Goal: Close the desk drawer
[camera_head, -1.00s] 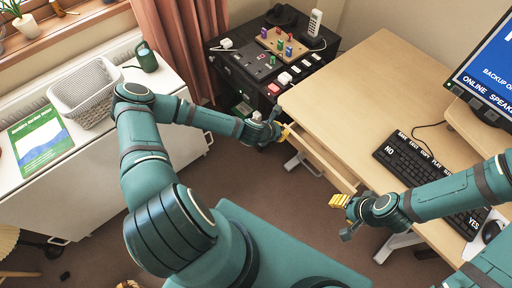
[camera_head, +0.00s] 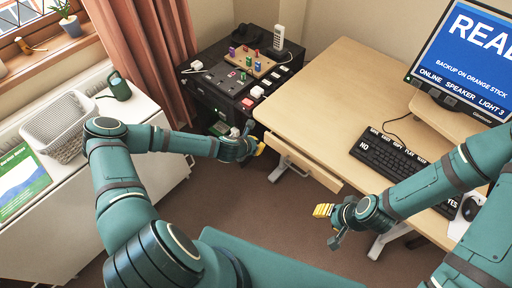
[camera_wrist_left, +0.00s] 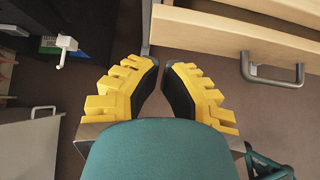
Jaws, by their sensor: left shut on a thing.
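The desk drawer (camera_head: 305,168) is a pale wooden drawer under the desk top, and its front stands a little out from the desk. In the left wrist view the drawer front (camera_wrist_left: 215,38) and its grey bar handle (camera_wrist_left: 275,76) are at upper right. My left gripper (camera_head: 261,148) is at the drawer's left end. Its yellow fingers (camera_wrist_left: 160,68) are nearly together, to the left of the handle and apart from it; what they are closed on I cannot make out. My right gripper (camera_head: 323,211) is in front of the drawer's right end, seen from the side; its opening is unclear.
The desk top (camera_head: 335,95) carries a keyboard (camera_head: 395,163), a monitor (camera_head: 465,60) and a mouse (camera_head: 470,208). A black cabinet (camera_head: 210,115) with switches stands left of the desk. A white unit (camera_head: 120,160) is farther left. Floor below the drawer is open.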

